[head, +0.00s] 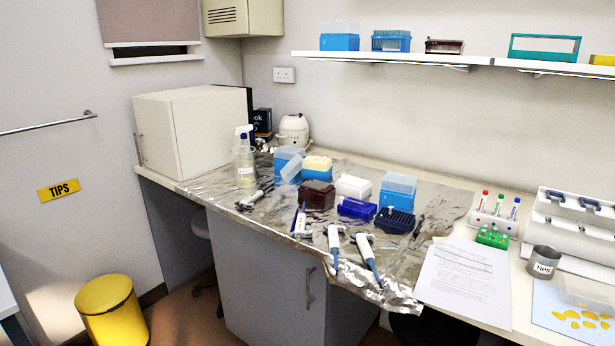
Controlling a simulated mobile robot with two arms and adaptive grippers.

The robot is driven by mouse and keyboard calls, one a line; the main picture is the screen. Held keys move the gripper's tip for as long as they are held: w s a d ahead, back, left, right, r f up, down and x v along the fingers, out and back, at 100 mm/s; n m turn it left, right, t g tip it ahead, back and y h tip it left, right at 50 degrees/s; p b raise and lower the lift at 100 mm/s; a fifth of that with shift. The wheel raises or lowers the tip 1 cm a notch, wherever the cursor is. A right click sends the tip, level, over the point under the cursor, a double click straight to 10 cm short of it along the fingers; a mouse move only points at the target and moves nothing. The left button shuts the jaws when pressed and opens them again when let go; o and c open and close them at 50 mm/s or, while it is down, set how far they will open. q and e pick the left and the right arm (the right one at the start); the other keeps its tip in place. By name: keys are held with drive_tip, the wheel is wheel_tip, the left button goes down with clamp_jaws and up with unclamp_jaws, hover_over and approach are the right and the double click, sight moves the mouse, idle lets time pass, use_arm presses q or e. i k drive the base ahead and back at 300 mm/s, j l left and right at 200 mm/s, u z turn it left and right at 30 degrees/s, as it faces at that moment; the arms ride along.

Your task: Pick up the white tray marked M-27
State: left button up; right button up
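I cannot read an M-27 mark on anything in the head view, so I cannot tell which thing is the marked tray. White pieces in sight are a small white box (353,187) among the tip boxes on the foil, a white rack (493,222) holding red, green and blue-topped items, and a large white stepped stand (570,226) at the right edge. Neither of my grippers shows in the view.
Crinkled foil (440,204) covers the middle bench, with pipettes (366,257), blue tip boxes (398,189) and a spray bottle (245,158). A yellow bin (111,308) stands on the floor.

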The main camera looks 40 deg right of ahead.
sight(356, 183)
drive_tip(key=i+j+z, duration=0.1)
drive_tip(key=i+z, duration=0.3)
drive_tip(key=i+j+z, duration=0.25)
drive_tip(key=i+z, duration=0.15)
drive_tip(key=i, duration=0.15)
drive_tip(key=i+j+z, duration=0.4)
drive_tip(key=i, duration=0.05)
